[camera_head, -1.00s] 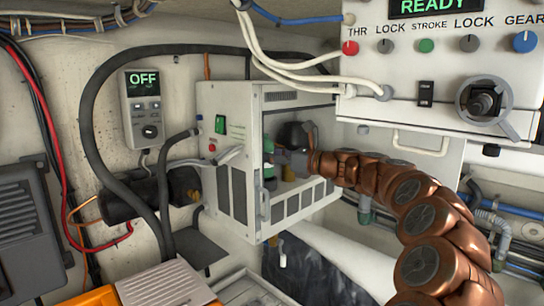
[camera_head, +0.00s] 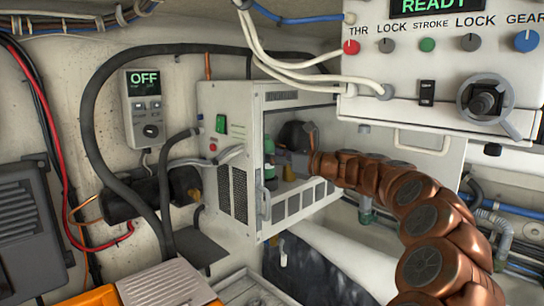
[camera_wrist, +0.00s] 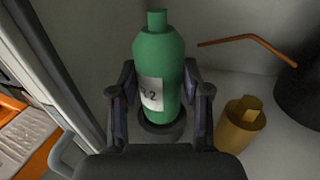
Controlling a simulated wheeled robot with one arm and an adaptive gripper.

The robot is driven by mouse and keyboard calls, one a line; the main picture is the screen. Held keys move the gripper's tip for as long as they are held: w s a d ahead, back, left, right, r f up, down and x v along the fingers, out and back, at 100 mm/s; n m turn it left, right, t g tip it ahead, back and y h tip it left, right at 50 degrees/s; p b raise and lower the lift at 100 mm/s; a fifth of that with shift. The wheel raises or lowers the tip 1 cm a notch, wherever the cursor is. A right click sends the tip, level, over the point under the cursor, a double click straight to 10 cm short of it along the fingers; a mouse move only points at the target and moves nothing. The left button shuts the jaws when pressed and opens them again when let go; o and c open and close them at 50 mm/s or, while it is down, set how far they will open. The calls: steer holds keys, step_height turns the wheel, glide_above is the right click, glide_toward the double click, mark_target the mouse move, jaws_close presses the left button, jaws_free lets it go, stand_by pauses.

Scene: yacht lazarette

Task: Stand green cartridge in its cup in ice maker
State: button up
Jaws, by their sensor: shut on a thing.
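The green cartridge (camera_wrist: 160,65) is upright between the fingers of my gripper (camera_wrist: 160,95) in the wrist view, with a white label showing a "2". My gripper is shut on it. Its lower end meets a dark round cup (camera_wrist: 163,132) on the floor of the ice maker; whether it is fully seated I cannot tell. In the head view the ice maker (camera_head: 225,180) is a white box with an open front. My gripper (camera_head: 272,163) reaches inside from the right, and the green cartridge (camera_head: 269,147) shows partly behind the frame.
A brass-coloured fitting (camera_wrist: 240,122) stands to the right of the cartridge. A copper tube (camera_wrist: 250,40) and a dark round body (camera_wrist: 302,85) are further right. The ice maker's wall and frame (camera_wrist: 72,70) are close on the left.

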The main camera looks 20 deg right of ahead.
mark_target(272, 177)
steer(key=shift+f+b, duration=0.45)
steer(key=shift+f, duration=1.2)
stand_by(1.0)
steer(key=o, duration=1.2)
steer(key=shift+o, duration=0.2)
steer(key=v, duration=1.2)
steer(key=shift+s+d, duration=0.1)
steer(key=s+d, duration=0.4)
steer(key=s, duration=0.6)
steer(key=shift+s+d+p, duration=0.2)
steer(key=shift+s+p, duration=0.2)
steer(key=shift+p, duration=0.05)
stand_by(0.9)
